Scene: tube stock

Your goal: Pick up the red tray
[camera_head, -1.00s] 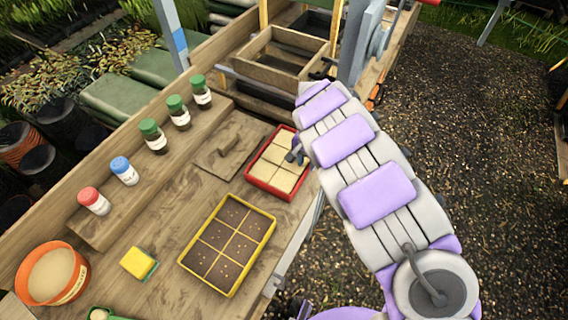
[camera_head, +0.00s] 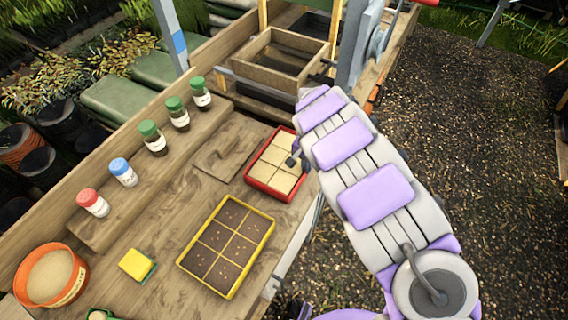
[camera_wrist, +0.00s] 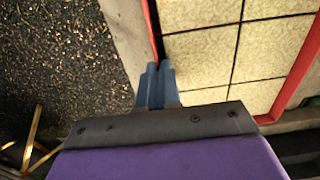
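The red tray (camera_head: 264,188) lies on the wooden bench near its right edge, filled with several pale tan square blocks. My gripper (camera_head: 293,161) is at the tray's right side, reaching in from the right. In the wrist view, the blue fingers of my gripper (camera_wrist: 156,72) are nearly together at the tray's red rim (camera_wrist: 152,28). The rim runs in between the fingertips, so the gripper looks shut on it. The tray appears to rest flat on the bench. The far part of my gripper is hidden by the arm in the head view.
A yellow-rimmed tray (camera_head: 188,262) of dark soil sits below the red tray. A flat wooden board (camera_head: 226,150) lies at its left, with several bottles on a raised ledge beyond. An open wooden frame (camera_head: 262,73) stands behind. Gravel ground is at the right.

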